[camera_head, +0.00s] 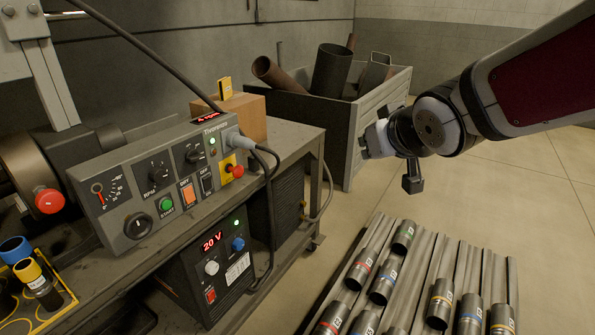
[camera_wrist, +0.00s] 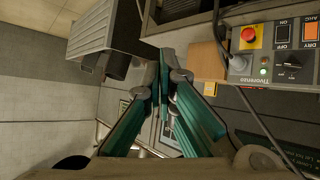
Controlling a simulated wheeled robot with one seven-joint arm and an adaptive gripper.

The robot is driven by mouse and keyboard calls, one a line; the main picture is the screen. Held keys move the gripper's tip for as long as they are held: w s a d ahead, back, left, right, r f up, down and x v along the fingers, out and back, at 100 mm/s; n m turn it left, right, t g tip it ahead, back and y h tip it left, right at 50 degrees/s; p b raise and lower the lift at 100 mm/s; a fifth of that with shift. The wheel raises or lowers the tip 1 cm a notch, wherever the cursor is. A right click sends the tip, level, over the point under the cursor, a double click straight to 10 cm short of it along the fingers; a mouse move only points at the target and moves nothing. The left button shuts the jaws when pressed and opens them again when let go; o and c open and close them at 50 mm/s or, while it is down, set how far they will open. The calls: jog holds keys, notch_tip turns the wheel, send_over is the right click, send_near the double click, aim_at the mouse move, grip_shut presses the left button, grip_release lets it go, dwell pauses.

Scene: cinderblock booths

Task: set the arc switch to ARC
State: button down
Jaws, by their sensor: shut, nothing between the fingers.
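The orange arc switch (camera_head: 188,195), a rocker with a DRY label at its upper end, sits on the sloped grey control panel (camera_head: 118,195). Which end is pressed in is too small to tell. In the wrist view the orange switch (camera_wrist: 309,32) shows upside down at the upper right edge. My gripper (camera_head: 368,141) is up in the air right of the panel, well apart from it. In the wrist view its green fingers (camera_wrist: 161,80) are shut together with nothing between them.
Beside the arc switch are a dark OFF rocker (camera_head: 207,182), a green START button (camera_head: 165,204) and a red emergency button (camera_head: 237,171). A cable runs from the panel's right end. A cardboard box (camera_head: 245,118) stands behind. Pipes lie on a floor rack (camera_head: 332,297).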

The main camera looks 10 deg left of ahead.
jog(key=w+a+f+n+y+b, duration=0.4)
jog(key=a+f, duration=0.4)
jog(key=a, duration=0.4)
jog(key=n+g+y+b, duration=0.4)
jog(key=g+y+b, duration=0.1)
jog(key=y+b, duration=0.25)
send_near(191, 198)
jog(key=x, duration=0.4)
jog(key=shift+a+f, duration=0.1)
jog(key=shift+f, duration=0.3)
jog(key=shift+a, duration=0.3)
jog(key=shift+r+x, duration=0.1)
jog(key=shift+x, duration=0.55)
jog(key=shift+r+x, duration=0.15)
jog(key=shift+x, duration=0.45)
jog(key=shift+w+d, duration=0.1)
jog(key=f+v, duration=0.1)
jog(key=v, duration=0.5)
jog(key=shift+s+d+b, duration=0.3)
jog(key=shift+d+b, duration=0.05)
jog(key=shift+b, duration=0.1)
